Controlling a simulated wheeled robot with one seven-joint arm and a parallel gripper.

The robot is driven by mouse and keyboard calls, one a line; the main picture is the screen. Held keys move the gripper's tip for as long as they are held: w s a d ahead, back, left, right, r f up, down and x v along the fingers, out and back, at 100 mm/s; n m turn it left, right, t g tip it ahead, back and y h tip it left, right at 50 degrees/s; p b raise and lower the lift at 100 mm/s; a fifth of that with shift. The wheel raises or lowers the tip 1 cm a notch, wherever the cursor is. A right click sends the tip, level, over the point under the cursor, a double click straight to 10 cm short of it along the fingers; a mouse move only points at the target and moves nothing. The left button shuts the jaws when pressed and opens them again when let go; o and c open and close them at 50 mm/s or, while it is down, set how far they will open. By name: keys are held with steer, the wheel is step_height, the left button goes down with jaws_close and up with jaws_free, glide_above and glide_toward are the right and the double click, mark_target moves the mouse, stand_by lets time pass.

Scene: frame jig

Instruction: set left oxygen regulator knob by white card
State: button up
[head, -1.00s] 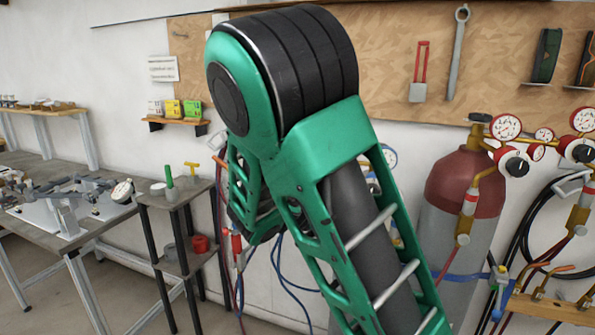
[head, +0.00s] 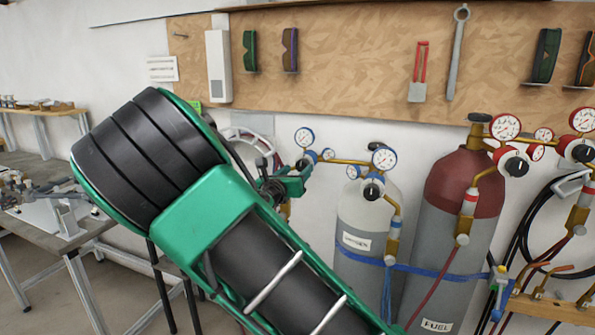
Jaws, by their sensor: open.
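The left oxygen regulator (head: 327,155) has blue-rimmed gauges on a brass body. Its knob is mostly hidden by my gripper or too small to make out. My gripper (head: 303,177) is open, close in front of and just below this regulator; whether it touches the knob cannot be told. A white card (head: 162,69) with lines of print, too small to read, hangs on the wall at upper left. A second oxygen regulator (head: 376,172) with a black knob sits to the right on the grey cylinder (head: 362,232).
A maroon-topped fuel cylinder (head: 462,190) with red-rimmed gauges stands to the right. A blue strap (head: 410,268) crosses the cylinders. Hoses and a torch rack (head: 550,306) are at far right. A workbench (head: 75,240) is at left. My arm hides the lower middle.

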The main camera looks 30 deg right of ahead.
mark_target(300, 167)
steer(key=shift+x, duration=1.55)
steer(key=c, duration=1)
steer(key=shift+c, duration=0.2)
